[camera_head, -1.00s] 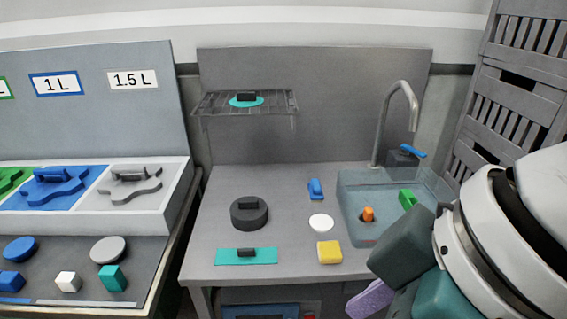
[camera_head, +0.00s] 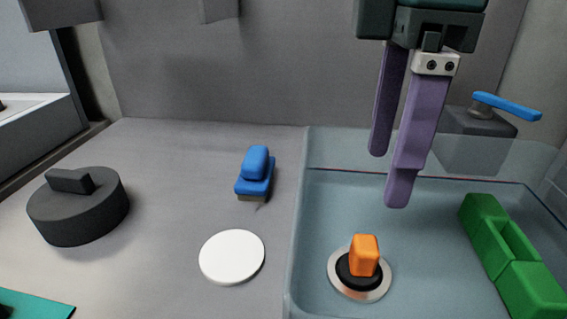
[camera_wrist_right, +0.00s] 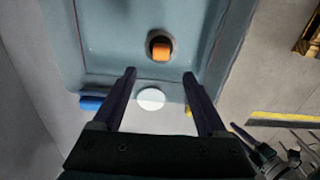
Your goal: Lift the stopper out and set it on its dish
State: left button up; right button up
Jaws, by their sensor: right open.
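The stopper (camera_head: 364,256) has an orange grip on a black base and sits in the metal-ringed drain of the sink. In the right wrist view the stopper (camera_wrist_right: 161,50) lies ahead of the fingertips. The white round dish (camera_head: 232,257) lies flat and empty on the counter, left of the sink; the right wrist view shows it (camera_wrist_right: 151,98) between the fingers. My right gripper (camera_head: 387,180) is open and empty, its purple fingers pointing down above the sink, apart from the stopper. My left gripper is not recognisable in view.
The sink (camera_head: 297,240) has raised walls around the stopper. A green block (camera_head: 505,255) lies in its right side. A tap base with a blue lever (camera_head: 508,106) stands behind. A blue brush (camera_head: 256,172) and dark lidded pot (camera_head: 80,208) stand on the counter.

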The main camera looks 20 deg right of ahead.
aim_at(366, 243)
notch_tip(366, 243, down, 9)
jog(key=shift+s+f+b, duration=0.1)
jog(key=shift+b, duration=1.1)
jog(key=shift+f, duration=0.45)
jog(key=c, duration=1.2)
